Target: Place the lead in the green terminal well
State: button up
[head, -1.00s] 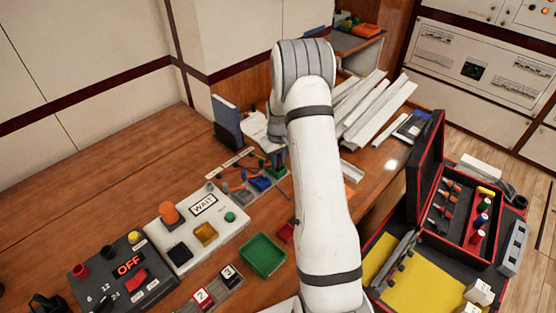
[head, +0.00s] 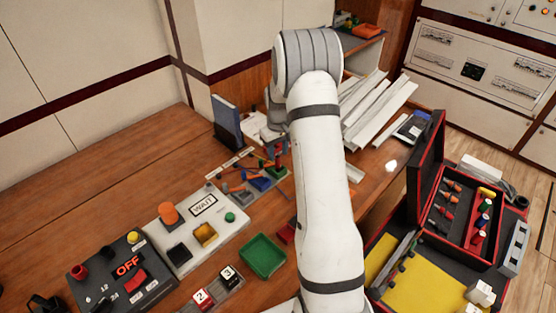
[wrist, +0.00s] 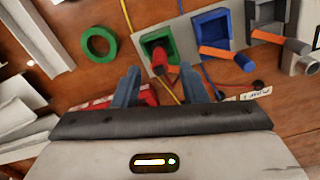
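The green terminal well (wrist: 155,40) is a square open socket on a grey strip at the top centre of the wrist view; it also shows small in the head view (head: 280,172). A red lead (wrist: 163,66) stands in its opening, tilted in the picture; how deep it sits I cannot tell. My gripper (wrist: 160,84) is open, its two blue-grey fingers apart on either side below the lead's near end. I see no finger closed on it. In the head view my arm hides part of the gripper.
Right of the green well are a blue well (wrist: 211,28) with an orange-handled plug and a dark well. A green ring (wrist: 99,45) lies to the left. Thin yellow and red wires run past. A green tray (head: 262,256) and an open red case (head: 437,160) stand nearer.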

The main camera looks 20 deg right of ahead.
notch_tip(320, 180, up, 7)
jog(key=s+a+r+t, duration=0.1)
jog(key=s+a+r, duration=0.7)
jog(key=s+r, duration=0.4)
jog(key=s+a+r+t, duration=0.1)
jog(key=s+a, duration=0.2)
jog(key=s, duration=0.6)
jog(key=s+a+m, duration=0.1)
jog(key=s+a, duration=0.2)
jog(key=s, duration=0.7)
jog(key=shift+s+a+r+t, duration=0.2)
jog(key=shift+r+t, duration=0.15)
jog(key=shift+t, duration=0.05)
